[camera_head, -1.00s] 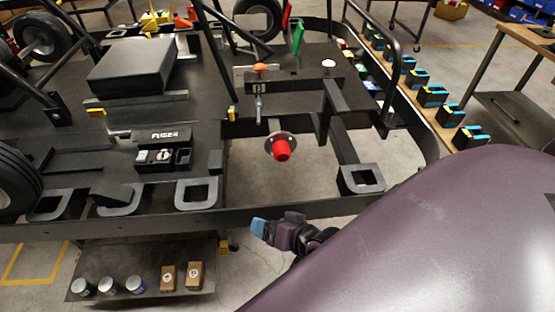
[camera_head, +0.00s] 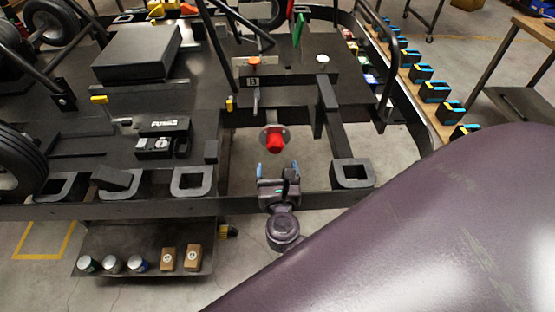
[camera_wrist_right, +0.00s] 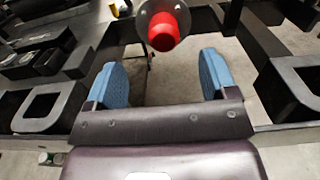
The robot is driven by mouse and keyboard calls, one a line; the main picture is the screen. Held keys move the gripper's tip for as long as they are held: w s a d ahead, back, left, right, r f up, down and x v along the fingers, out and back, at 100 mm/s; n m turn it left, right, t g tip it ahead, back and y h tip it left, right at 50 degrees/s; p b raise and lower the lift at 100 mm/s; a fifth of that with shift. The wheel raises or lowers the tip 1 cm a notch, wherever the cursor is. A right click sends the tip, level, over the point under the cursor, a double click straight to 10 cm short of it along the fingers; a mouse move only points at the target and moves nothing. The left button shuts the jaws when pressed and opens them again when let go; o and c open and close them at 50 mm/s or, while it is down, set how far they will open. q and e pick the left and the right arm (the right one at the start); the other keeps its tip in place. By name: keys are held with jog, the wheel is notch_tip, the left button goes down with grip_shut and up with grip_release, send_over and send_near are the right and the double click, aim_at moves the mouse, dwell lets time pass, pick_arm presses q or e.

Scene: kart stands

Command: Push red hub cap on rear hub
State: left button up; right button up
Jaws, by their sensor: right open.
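The red hub cap (camera_head: 274,143) sits at the centre of a grey round flange, the rear hub (camera_head: 264,133), on the kart stand's frame. It faces toward me; I cannot tell how far it is seated. My right gripper (camera_head: 278,170) is open and empty just in front of and below the cap, apart from it. In the right wrist view the red cap (camera_wrist_right: 163,32) and the grey hub flange (camera_wrist_right: 146,12) show at the top, beyond the two blue fingertips (camera_wrist_right: 158,78) and roughly between them. My left gripper is not in view.
The black frame rail (camera_head: 230,204) runs beneath my right gripper. Square black sockets (camera_head: 350,186) stand on both sides of the gap. A lower shelf (camera_head: 150,236) with small cans and boxes is at the lower left. A row of black and blue blocks (camera_head: 434,92) lines the right side.

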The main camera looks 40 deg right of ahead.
aim_at(275, 146)
jog(key=p+x, duration=0.2)
jog(key=x, duration=0.8)
jog(key=shift+w+d, duration=0.25)
jog(key=shift+d, duration=0.1)
jog(key=c, duration=1.1)
jog(key=shift+b+v, duration=0.3)
jog(key=shift+v, duration=2.35)
jog(key=shift+s+a, duration=0.2)
jog(key=shift+a, duration=0.05)
